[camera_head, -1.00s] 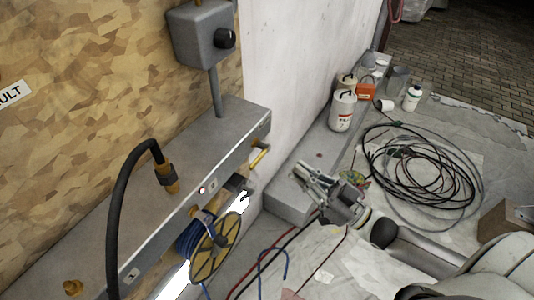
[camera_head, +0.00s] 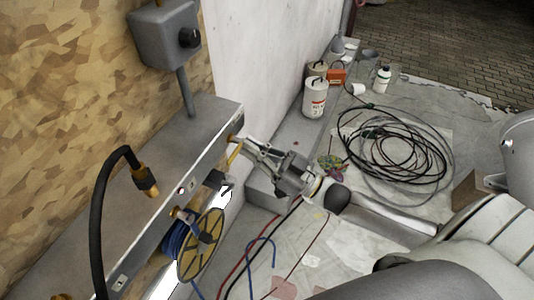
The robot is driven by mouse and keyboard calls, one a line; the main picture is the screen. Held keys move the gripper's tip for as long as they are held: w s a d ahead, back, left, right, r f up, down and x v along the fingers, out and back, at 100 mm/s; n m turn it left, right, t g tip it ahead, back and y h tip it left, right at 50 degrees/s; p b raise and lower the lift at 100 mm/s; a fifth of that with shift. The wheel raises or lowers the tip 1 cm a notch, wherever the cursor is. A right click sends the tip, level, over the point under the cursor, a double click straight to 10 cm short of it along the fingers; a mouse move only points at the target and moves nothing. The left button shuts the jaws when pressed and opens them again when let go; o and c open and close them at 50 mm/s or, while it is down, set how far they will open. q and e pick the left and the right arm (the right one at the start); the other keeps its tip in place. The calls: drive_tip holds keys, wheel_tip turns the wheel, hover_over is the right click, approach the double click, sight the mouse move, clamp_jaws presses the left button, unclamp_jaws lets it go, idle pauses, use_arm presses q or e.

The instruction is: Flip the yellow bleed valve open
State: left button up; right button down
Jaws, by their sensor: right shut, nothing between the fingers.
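The yellow bleed valve (camera_head: 234,154) is a small yellow lever at the right end of the grey metal manifold (camera_head: 160,150). Its lever slants down to the left along the manifold's front face. My right gripper (camera_head: 246,146) reaches in from the right with its fingers shut and empty. Its fingertips are right beside the lever and partly overlap its upper end; I cannot tell whether they touch it. My left gripper is not in view.
A black hose (camera_head: 101,205) with a brass fitting arches over the manifold. A yellow reel (camera_head: 203,246) of blue line hangs below. A grey switch box (camera_head: 166,37) stands above.

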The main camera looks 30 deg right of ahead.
sight(240, 147)
drive_tip(key=w+a, duration=0.1)
drive_tip(key=w+a+p, duration=0.1)
drive_tip(key=shift+w+f, duration=0.35)
drive_tip(key=shift+f, duration=0.05)
drive_tip(key=shift+s+f, duration=0.1)
drive_tip(key=shift+f, duration=0.9)
